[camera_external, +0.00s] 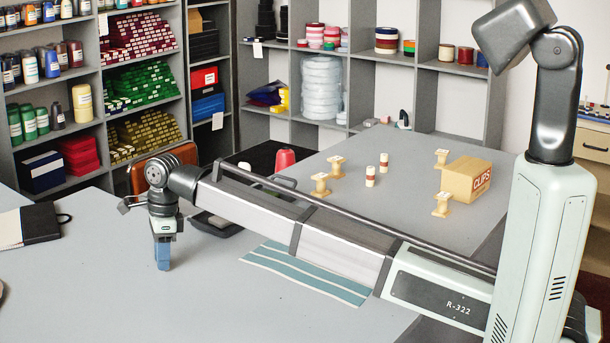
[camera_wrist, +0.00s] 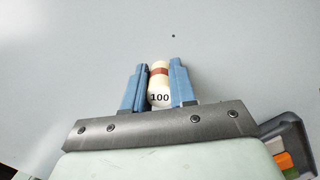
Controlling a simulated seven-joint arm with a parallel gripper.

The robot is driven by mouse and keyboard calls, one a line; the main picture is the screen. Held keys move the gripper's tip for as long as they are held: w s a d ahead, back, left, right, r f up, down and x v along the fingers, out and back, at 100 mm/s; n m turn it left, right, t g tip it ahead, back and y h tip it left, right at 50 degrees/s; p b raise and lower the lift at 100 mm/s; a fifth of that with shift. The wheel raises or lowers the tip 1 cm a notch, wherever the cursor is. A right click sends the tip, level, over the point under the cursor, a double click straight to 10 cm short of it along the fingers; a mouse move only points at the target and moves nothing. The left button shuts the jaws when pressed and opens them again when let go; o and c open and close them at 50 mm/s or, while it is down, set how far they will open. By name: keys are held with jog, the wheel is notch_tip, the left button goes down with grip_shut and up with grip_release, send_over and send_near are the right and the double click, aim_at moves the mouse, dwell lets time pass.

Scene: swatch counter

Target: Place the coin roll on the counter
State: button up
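My gripper (camera_external: 163,266) points down low over the left part of the grey counter (camera_external: 90,290). In the wrist view its two blue fingers (camera_wrist: 159,68) stand on both sides of the coin roll (camera_wrist: 159,97), apparently shut on it. In the external view the fingers hide the roll. I cannot tell whether its lower end touches the counter.
A black notebook (camera_external: 42,222) lies at the left. A striped teal cloth (camera_external: 310,272) lies under my arm. A clips box (camera_external: 466,179), small wooden spools (camera_external: 320,185) and two banded rolls (camera_external: 370,176) stand farther back. A grey tray (camera_wrist: 288,143) shows in the wrist view. Counter around my gripper is clear.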

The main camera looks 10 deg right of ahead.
jog(key=o, duration=0.5)
jog(key=shift+c, duration=0.2)
notch_tip(320, 180, up, 12)
jog(key=d, duration=0.1)
jog(key=shift+w+d, duration=0.15)
jog(key=shift+d, duration=0.05)
jog(key=shift+r, duration=0.1)
